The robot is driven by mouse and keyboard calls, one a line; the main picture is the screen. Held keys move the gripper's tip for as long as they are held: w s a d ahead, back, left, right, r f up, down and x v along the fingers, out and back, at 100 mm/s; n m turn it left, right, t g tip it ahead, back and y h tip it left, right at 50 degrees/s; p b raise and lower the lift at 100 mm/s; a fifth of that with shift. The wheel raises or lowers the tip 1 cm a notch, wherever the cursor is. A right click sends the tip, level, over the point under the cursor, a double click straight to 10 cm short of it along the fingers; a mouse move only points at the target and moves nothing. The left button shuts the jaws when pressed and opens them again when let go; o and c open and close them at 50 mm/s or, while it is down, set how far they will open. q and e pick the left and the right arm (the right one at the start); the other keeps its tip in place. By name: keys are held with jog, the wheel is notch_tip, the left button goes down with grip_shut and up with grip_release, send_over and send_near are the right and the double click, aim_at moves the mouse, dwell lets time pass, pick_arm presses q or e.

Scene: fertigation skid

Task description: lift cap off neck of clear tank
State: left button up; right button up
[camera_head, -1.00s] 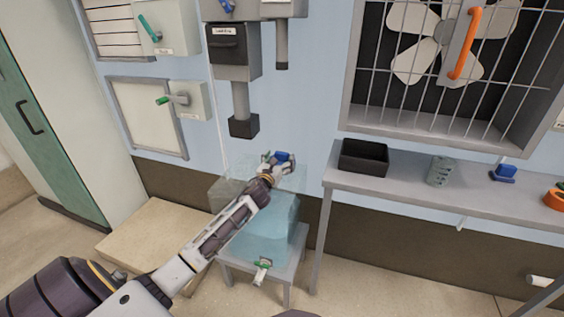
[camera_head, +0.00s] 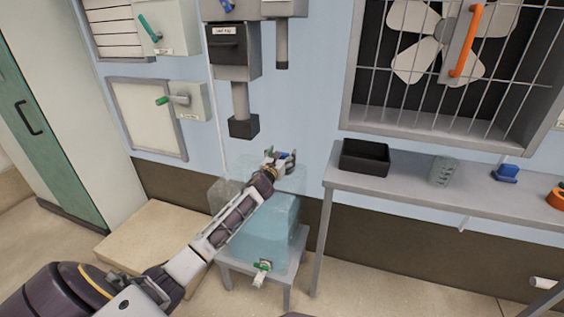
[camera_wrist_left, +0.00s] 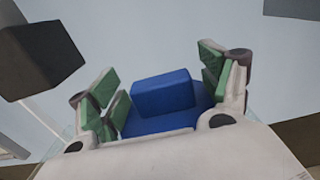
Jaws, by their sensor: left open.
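The clear tank (camera_head: 268,232) with light blue liquid stands on a small grey stand below the wall boxes. The blue cap (camera_head: 289,156) is at the tank's top, partly hidden by my left gripper (camera_head: 279,155). In the left wrist view the cap (camera_wrist_left: 163,95) has a raised block on a wider blue base. The green finger pads of my left gripper (camera_wrist_left: 160,92) are apart on either side of the raised block, with gaps showing. The tank's neck is hidden under the cap and gripper. My right gripper is not in view.
A grey bench (camera_head: 440,192) at right holds a black bin (camera_head: 365,157), a clear beaker (camera_head: 444,171), a blue part (camera_head: 506,173) and an orange ring (camera_head: 557,198). A dark-ended chute (camera_head: 243,126) hangs above the tank. A green-handled valve (camera_head: 263,266) is at the tank's base.

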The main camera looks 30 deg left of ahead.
aim_at(282, 153)
pick_arm(q)
jog(key=shift+c, duration=0.4)
jog(key=c, duration=1.1)
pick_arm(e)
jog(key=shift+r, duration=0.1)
pick_arm(q)
jog(key=shift+r, duration=0.15)
jog(key=shift+r+p, duration=0.3)
jog(key=shift+r, duration=0.85)
jog(key=shift+r+p, duration=0.6)
jog(key=shift+r, duration=0.15)
jog(key=shift+r+p, duration=1.25)
jog(key=shift+r, duration=1.75)
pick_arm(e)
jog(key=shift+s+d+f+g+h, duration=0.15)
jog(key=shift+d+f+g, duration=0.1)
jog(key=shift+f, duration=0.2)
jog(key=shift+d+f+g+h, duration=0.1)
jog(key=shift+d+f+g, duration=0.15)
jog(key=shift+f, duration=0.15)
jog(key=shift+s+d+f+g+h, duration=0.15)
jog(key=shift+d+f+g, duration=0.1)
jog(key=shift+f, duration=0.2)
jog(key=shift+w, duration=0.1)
